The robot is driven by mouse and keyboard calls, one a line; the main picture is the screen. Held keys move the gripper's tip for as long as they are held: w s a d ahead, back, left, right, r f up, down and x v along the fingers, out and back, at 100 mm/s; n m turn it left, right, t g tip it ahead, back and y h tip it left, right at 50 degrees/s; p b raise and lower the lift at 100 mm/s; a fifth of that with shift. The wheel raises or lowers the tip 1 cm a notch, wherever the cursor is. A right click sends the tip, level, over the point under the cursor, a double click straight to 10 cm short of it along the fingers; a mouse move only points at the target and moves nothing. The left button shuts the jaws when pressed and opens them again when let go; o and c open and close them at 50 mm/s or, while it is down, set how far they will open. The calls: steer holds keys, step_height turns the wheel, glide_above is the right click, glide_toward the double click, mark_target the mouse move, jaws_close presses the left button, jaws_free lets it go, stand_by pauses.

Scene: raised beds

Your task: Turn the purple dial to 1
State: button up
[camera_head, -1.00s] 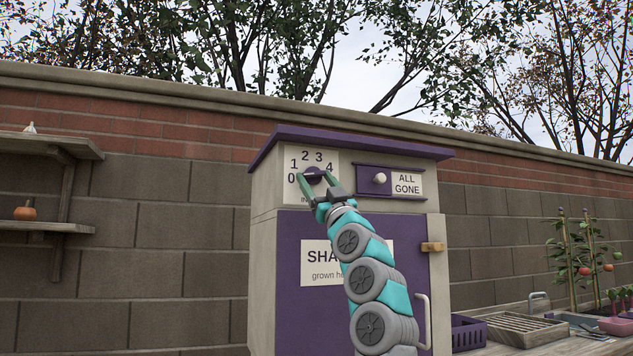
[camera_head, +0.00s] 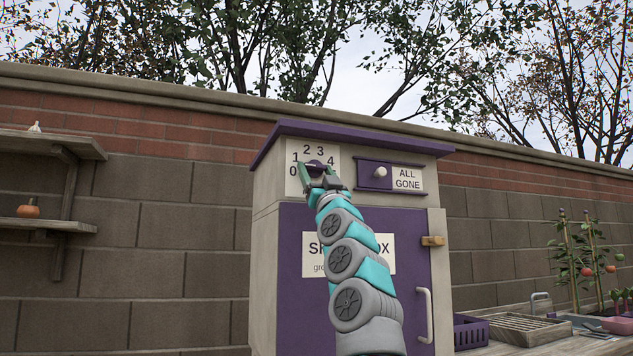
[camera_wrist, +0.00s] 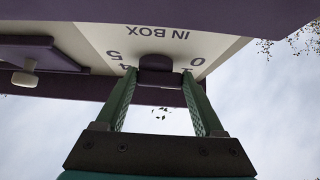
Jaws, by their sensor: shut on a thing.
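The purple dial (camera_head: 316,163) is on a white number plate (camera_head: 300,157) at the upper left of the box front. That view is upside down and shows 0, 4, 5 and "IN BOX". My fingers hide part of the plate, and I cannot tell which number the dial points to.
A purple slider with a pale knob (camera_head: 380,172) and an "ALL GONE" sign (camera_head: 407,179) are right of the dial. Below is a purple door (camera_head: 290,290) with a pale handle (camera_head: 425,315). Wall shelves (camera_head: 45,225) stand left; a slatted tray (camera_head: 520,325) is right.

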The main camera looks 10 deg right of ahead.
steer(key=shift+m+h, duration=0.5)
steer(key=m+h, duration=0.2)
steer(key=shift+s+r+m, duration=0.1)
steer(key=shift+r+m, duration=0.15)
steer(key=shift+m, duration=0.05)
steer(key=shift+m+h, duration=0.4)
steer(key=shift+h, duration=0.2)
steer(key=m+h+p, duration=0.1)
steer(key=p, duration=0.1)
steer(key=m+h+p, duration=0.1)
steer(key=m+h, duration=0.1)
steer(key=shift+a+r+p, duration=0.2)
steer(key=shift+p, duration=0.15)
steer(key=m+h+p, duration=0.3)
steer(key=shift+s+a+f+m, duration=0.1)
steer(key=shift+m, duration=0.2)
steer(key=shift+f+m+g+h+p, duration=0.3)
steer(key=shift+m+g+h+p, duration=0.35)
steer(key=shift+m+h, duration=0.25)
steer(key=o, duration=1.4)
steer(key=shift+c, duration=0.2)
